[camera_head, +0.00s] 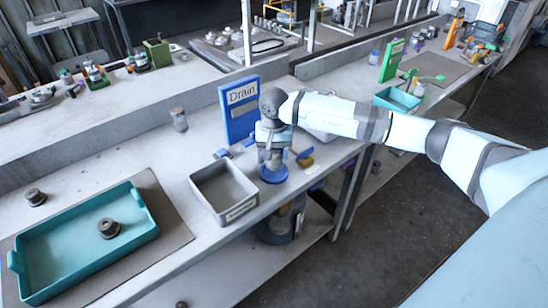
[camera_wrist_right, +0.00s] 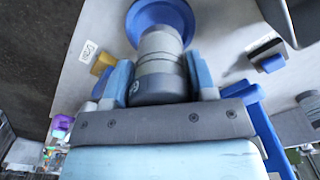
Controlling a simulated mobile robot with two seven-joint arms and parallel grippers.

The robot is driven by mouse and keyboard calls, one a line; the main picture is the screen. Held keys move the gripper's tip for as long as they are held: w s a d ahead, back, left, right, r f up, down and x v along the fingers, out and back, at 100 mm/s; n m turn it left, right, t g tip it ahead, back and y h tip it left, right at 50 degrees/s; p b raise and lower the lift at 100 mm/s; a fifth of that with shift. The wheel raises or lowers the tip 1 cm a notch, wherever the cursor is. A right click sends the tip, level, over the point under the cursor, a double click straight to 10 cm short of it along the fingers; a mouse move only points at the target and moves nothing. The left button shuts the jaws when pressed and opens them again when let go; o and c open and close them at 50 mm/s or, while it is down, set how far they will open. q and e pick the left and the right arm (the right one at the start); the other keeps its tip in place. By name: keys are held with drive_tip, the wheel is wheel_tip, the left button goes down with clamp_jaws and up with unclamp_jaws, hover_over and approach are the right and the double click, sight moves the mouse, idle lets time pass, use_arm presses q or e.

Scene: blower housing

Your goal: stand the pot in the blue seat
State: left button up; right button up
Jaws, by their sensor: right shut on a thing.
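The pot (camera_wrist_right: 158,62) is a grey banded cylinder between the fingers of my right gripper (camera_wrist_right: 160,78), which is shut on it. In the head view my right gripper (camera_head: 271,150) points down over the blue seat (camera_head: 273,176), a round blue dish near the bench's front edge. The pot's far end lines up with the blue seat (camera_wrist_right: 163,14) in the wrist view. I cannot tell whether the pot touches the seat's floor. The gripper hides most of the pot in the head view. My left gripper is not in view.
A blue "Drain" sign (camera_head: 239,108) stands behind the seat. A teal tray (camera_head: 75,250) holds a round part (camera_head: 109,228). A grey cylinder (camera_head: 179,119) stands farther back.

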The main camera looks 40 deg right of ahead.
drive_tip(key=shift+f, duration=1.3)
drive_tip(key=shift+f, duration=0.2)
drive_tip(key=o, duration=1.1)
drive_tip(key=shift+c, duration=0.2)
